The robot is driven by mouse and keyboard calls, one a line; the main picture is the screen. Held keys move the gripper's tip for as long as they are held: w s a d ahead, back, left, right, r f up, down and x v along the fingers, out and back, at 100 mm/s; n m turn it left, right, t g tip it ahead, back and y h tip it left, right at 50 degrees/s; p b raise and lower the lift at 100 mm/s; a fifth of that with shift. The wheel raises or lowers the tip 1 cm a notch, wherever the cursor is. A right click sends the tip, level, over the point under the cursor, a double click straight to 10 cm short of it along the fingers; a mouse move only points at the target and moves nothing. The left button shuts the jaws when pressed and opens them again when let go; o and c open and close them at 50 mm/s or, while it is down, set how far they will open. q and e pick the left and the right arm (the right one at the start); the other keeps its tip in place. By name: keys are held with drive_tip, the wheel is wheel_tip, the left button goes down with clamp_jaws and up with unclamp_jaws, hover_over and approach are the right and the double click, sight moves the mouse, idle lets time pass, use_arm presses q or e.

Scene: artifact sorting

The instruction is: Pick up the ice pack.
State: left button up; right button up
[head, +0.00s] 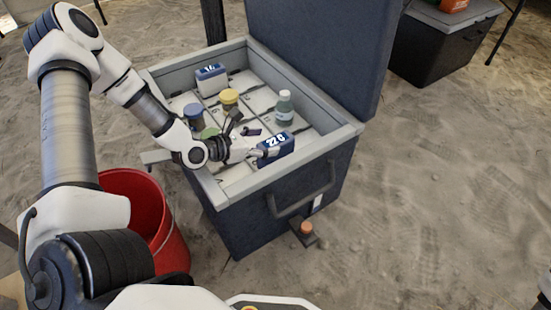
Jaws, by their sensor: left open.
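An open dark blue cooler (225,215) with a grey rim stands in the middle of the head view. A blue block with a white label (275,148), which looks like an ice pack, is at its near right side, inside the rim. A similar blue and white block (211,78) lies at the far left inside. My left gripper (250,142) is open and low over the cooler, just left of the nearer block. I cannot tell whether its fingers touch that block.
A yellow-lidded jar (228,98), a blue-lidded jar (193,112), a green lid (209,133) and a capped bottle (284,107) stand in the cooler. Its raised lid (315,50) blocks the back right. A red bucket (150,205) stands left.

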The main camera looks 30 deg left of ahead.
sight(274, 141)
use_arm(q)
drive_tip(key=w+f+b, duration=0.1)
drive_tip(key=w+d+f+b, duration=0.1)
drive_tip(key=shift+w+d+f, duration=0.1)
drive_tip(key=shift+w+d, duration=0.1)
drive_tip(key=shift+w, duration=0.1)
drive_tip(key=shift+w+d, duration=0.15)
drive_tip(key=shift+w, duration=0.2)
clamp_jaws()
use_arm(e)
wheel_tip(274, 141, down, 3)
drive_tip(key=shift+w+f, duration=0.1)
drive_tip(key=shift+f, duration=0.05)
